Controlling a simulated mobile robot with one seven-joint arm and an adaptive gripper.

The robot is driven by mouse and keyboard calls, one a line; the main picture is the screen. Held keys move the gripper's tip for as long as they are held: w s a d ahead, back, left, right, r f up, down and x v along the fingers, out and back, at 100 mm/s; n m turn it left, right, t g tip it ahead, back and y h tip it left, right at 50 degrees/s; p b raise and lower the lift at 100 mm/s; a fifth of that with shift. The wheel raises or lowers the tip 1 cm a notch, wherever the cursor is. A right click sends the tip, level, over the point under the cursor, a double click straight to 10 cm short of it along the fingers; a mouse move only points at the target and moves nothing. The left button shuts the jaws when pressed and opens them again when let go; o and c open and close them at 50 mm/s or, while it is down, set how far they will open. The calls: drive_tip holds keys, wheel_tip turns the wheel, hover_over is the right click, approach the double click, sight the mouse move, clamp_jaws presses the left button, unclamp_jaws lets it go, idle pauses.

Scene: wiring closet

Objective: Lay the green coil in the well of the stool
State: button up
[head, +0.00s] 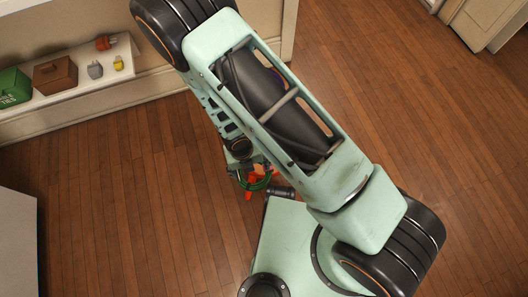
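My gripper (256,173) is small in the head view, just below the dark wrist joint and partly covered by my own arm. A thin green curve, apparently the green coil (242,182), shows right at the gripper. Small orange parts show beside and below it; I cannot tell whether they belong to my gripper or to something under it. The fingers are too small and overlapped to show whether they are shut on the coil. I cannot make out the stool or its well.
A white shelf (70,82) along the wall at upper left bears a green box (14,88), a brown box (55,75), an orange-red item (105,42) and small grey and yellow items. A pale cabinet (17,245) stands at left. Wooden floor (130,210) between is clear.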

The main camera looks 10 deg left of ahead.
drive_tip(key=w+f, duration=0.3)
drive_tip(key=w, duration=0.1)
drive_tip(key=w+f, duration=0.3)
drive_tip(key=w, duration=0.1)
drive_tip(key=w+f, duration=0.3)
drive_tip(key=w, duration=0.2)
drive_tip(key=shift+d, duration=0.15)
drive_tip(key=shift+w+f+b, duration=0.25)
drive_tip(key=shift+f+b, duration=0.35)
drive_tip(key=shift+f, duration=0.4)
drive_tip(key=shift+w+f+b, duration=0.2)
drive_tip(key=shift+f+b, duration=0.35)
drive_tip(key=shift+f, duration=0.45)
drive_tip(key=shift+f, duration=0.2)
drive_tip(key=o, duration=2)
drive_tip(key=shift+r, duration=0.1)
drive_tip(key=shift+r, duration=0.1)
drive_tip(key=r+p, duration=0.1)
drive_tip(key=r, duration=0.3)
drive_tip(key=r+p, duration=0.1)
drive_tip(key=r, duration=0.3)
drive_tip(key=a+r+p, duration=0.1)
drive_tip(key=r+p, duration=0.1)
drive_tip(key=r, duration=0.2)
drive_tip(key=shift+s, duration=0.35)
